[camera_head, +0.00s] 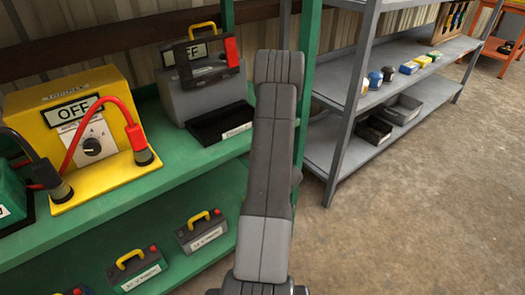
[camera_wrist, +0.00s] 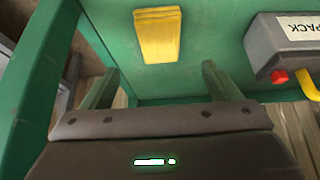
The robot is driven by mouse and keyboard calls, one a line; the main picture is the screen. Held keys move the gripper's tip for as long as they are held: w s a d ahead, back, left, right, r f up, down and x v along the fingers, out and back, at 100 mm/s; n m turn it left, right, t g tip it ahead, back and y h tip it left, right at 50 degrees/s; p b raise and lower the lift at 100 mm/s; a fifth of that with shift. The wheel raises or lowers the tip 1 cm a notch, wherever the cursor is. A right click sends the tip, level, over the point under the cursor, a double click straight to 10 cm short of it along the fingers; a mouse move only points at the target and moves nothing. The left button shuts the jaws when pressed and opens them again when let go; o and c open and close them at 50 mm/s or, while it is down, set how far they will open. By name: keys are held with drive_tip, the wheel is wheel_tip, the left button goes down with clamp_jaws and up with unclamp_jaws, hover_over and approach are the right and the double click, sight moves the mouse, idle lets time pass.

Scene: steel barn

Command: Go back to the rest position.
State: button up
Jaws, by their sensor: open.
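My gripper (camera_wrist: 160,88) shows in the wrist view with its two fingers spread apart and nothing held between them. Ahead of the fingers is a green surface with a yellow block (camera_wrist: 158,36) on it, apart from the fingertips. In the head view my grey arm rises through the middle, in front of the green shelf (camera_head: 190,168). The gripper's fingers cannot be made out there.
A yellow charger (camera_head: 70,105) reading OFF, with red and black cables, stands on the green shelf. A grey charger (camera_head: 200,95) and black tray (camera_head: 220,124) are beside my arm. Battery packs (camera_head: 136,268) sit below. A grey rack (camera_head: 345,125) stands right; the floor (camera_head: 430,210) is clear.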

drive_tip(key=b+x, duration=0.4)
drive_tip(key=x, duration=0.8)
drive_tip(key=shift+s+d+b, duration=0.1)
drive_tip(key=shift+b, duration=0.25)
